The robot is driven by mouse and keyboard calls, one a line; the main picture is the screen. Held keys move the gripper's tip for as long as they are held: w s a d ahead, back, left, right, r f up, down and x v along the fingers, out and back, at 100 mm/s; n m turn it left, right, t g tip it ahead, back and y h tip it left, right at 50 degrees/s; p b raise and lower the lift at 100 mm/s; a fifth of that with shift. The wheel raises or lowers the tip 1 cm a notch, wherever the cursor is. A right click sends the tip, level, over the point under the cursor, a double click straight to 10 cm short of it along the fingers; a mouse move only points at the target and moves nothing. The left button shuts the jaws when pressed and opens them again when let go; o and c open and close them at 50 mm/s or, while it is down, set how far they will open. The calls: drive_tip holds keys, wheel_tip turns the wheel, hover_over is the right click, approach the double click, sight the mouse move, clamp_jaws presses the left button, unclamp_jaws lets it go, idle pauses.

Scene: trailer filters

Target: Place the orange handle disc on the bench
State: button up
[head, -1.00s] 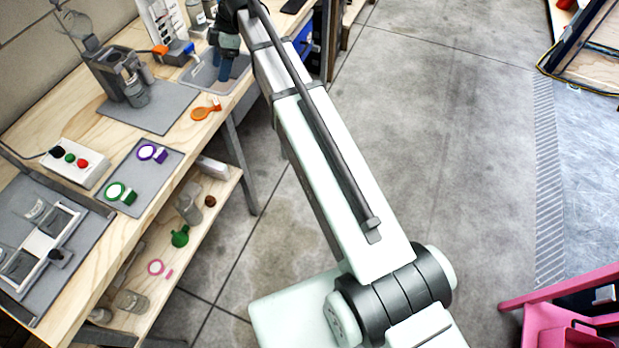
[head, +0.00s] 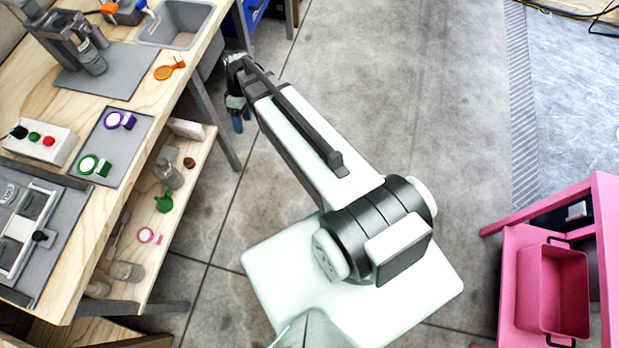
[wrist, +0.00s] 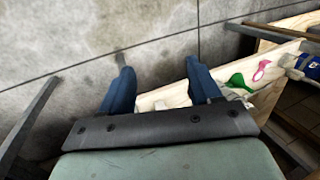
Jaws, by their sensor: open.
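The orange handle disc (head: 169,68) lies flat on the wooden bench (head: 150,95), near its front edge, between the grey mat and the sink. My gripper (head: 238,116) is off the bench's front side, over the floor and apart from the disc. In the wrist view my gripper (wrist: 160,82) shows two blue fingers spread apart with nothing between them. The orange disc is not in the wrist view.
Purple (head: 120,120) and green (head: 93,165) handled discs lie on a grey mat on the bench. A lower shelf (head: 172,215) holds jars, a green piece and a pink ring (head: 148,235). A pink bin (head: 552,290) stands at right.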

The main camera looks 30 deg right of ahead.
drive_tip(key=s+d+f+m+g, duration=0.1)
drive_tip(key=s+f+m, duration=0.2)
drive_tip(key=s+f, duration=0.3)
drive_tip(key=s+d+f+m+g+h, duration=0.1)
drive_tip(key=s+f, duration=0.6)
drive_tip(key=s, duration=0.9)
drive_tip(key=s+d+f+m+g+h, duration=0.1)
drive_tip(key=s+f+m, duration=0.4)
drive_tip(key=s, duration=0.6)
drive_tip(key=shift+s+d+f+g, duration=0.3)
drive_tip(key=shift+d+f+g, duration=0.2)
drive_tip(key=shift+d+f, duration=0.6)
drive_tip(key=shift+d+r, duration=0.15)
drive_tip(key=shift+r, duration=0.05)
